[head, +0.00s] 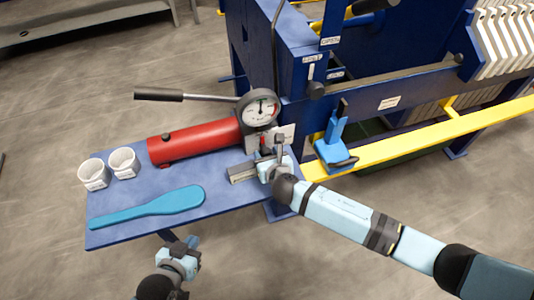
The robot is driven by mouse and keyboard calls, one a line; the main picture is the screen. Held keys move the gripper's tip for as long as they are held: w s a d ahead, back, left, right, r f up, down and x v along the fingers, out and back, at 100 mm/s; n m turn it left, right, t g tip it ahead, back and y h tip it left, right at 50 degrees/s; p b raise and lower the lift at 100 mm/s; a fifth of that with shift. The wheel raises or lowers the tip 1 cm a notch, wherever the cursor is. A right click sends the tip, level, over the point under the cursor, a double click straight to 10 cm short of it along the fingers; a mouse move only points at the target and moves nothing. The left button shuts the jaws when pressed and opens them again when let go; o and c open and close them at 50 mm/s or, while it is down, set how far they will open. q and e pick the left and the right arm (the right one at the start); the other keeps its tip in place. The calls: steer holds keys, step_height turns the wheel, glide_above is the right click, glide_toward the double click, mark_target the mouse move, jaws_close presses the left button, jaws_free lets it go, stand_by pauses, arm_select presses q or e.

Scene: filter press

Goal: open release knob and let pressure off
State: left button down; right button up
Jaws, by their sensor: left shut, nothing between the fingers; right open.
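A red hydraulic hand pump (195,143) lies on the blue side table. A round white-faced pressure gauge (262,109) stands at its right end, and a long lever with a dark grip (160,95) reaches left above it. My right gripper (268,153) is open at the pump's right end, just below the gauge. It covers part of the fittings there; I cannot make out the release knob or tell whether the fingers touch it. My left gripper (189,243) is shut and empty, in front of the table's near edge, away from the pump.
The blue table (120,230) also carries two white cups (95,174) and a teal paddle (150,207). The blue press frame (300,60), yellow rail (400,144) and a blue clamp-like part (336,145) stand to the right.

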steer(key=shift+w+a+f, duration=0.1)
steer(key=shift+w, duration=0.2)
steer(key=c, duration=0.6)
steer(key=shift+c, duration=0.2)
